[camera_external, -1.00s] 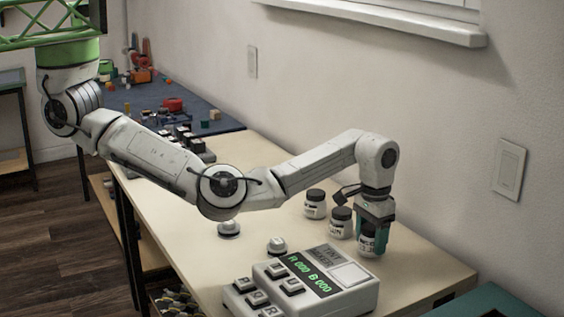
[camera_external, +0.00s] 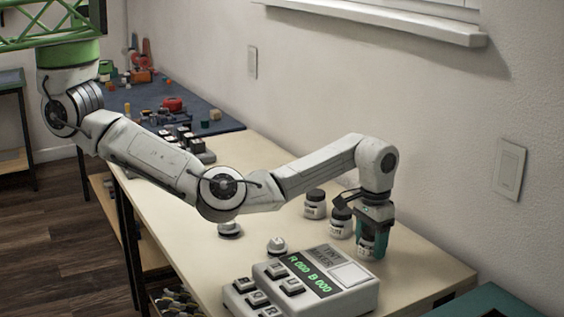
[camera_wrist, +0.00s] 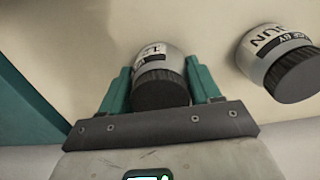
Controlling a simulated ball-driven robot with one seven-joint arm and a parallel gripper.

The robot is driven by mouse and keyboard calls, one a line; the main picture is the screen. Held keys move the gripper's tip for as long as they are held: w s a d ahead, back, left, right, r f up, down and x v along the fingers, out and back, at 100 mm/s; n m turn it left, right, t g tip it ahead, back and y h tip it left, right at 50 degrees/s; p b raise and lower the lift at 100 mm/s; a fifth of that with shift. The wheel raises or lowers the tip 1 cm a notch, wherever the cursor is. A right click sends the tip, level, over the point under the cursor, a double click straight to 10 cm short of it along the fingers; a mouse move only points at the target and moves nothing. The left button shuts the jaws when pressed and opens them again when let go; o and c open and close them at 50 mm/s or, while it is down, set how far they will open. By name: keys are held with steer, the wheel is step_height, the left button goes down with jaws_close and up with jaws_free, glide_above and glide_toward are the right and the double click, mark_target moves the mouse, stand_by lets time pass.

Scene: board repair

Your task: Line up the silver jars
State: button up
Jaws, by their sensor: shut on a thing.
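My gripper (camera_external: 369,236) has its teal fingers shut on a silver jar (camera_external: 367,243) with a dark lid. The held jar (camera_wrist: 158,75) also shows between the fingers in the wrist view, its label partly hidden. It is upright at table level; I cannot tell whether it touches the table. A second silver jar (camera_external: 340,224) with a dark lid stands just left of the gripper and shows at the right of the wrist view (camera_wrist: 280,60), apart from the fingers. A third silver jar (camera_external: 315,205) stands farther back and left.
A mixer box (camera_external: 325,282) with a green display and keys stands in front of the jars. Two small knob-like pieces (camera_external: 277,246) (camera_external: 229,229) are on the table (camera_external: 410,268). The wall is close behind the jars. Small parts lie on a blue mat (camera_external: 225,124) at the far end.

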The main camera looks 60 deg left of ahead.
steer(key=o, duration=1.2)
step_height(320, 180, up, 11)
steer(key=shift+f+p, duration=0.15)
steer(key=shift+p, duration=0.6)
